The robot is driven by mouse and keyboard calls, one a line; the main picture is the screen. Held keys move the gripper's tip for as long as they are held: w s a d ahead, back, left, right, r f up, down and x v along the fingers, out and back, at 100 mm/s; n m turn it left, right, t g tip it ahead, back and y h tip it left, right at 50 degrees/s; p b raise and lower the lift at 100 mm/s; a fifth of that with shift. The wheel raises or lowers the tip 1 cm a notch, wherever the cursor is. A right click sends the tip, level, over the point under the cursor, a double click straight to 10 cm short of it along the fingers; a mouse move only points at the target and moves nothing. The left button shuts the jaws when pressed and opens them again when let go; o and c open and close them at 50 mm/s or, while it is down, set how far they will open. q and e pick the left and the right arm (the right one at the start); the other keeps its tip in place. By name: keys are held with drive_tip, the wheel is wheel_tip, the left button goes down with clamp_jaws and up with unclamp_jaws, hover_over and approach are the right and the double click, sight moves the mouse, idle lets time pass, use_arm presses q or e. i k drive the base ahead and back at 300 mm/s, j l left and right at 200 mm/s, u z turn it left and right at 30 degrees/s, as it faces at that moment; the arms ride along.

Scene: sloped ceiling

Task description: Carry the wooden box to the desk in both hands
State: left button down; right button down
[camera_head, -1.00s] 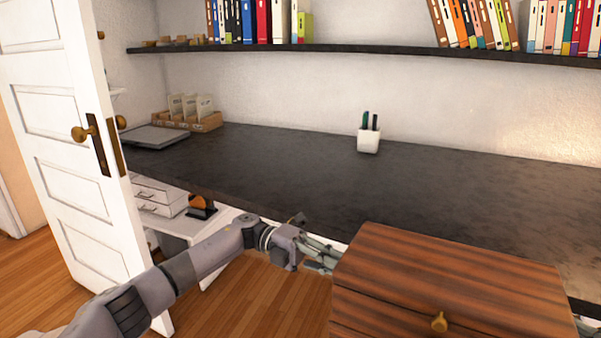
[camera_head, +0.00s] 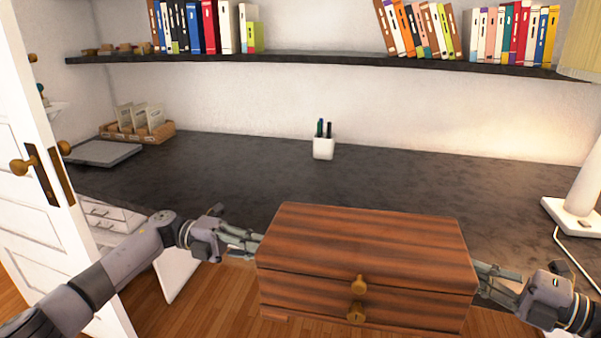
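The wooden box (camera_head: 365,245), striped brown with two brass knobs on its front, is upright at the lower middle of the head view. My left gripper (camera_head: 246,241) is at its left end and my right gripper (camera_head: 488,284) at its right end. Their fingertips meet or nearly meet the box sides, and whether each pair is open or shut is unclear. The box is held up between them. The dark desk (camera_head: 220,180) lies beyond it. The box hides part of the desk's front edge, and floor shows below left of it.
A white pen cup (camera_head: 323,148) stands at the desk's middle back. A white lamp (camera_head: 575,205) is at right, with a cable. A grey flat item (camera_head: 103,153) and a file organizer (camera_head: 137,128) are at left. The desk middle is clear. A white door (camera_head: 40,200) stands left.

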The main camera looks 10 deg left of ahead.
sight(363, 203)
drive_tip(key=i, duration=1.4)
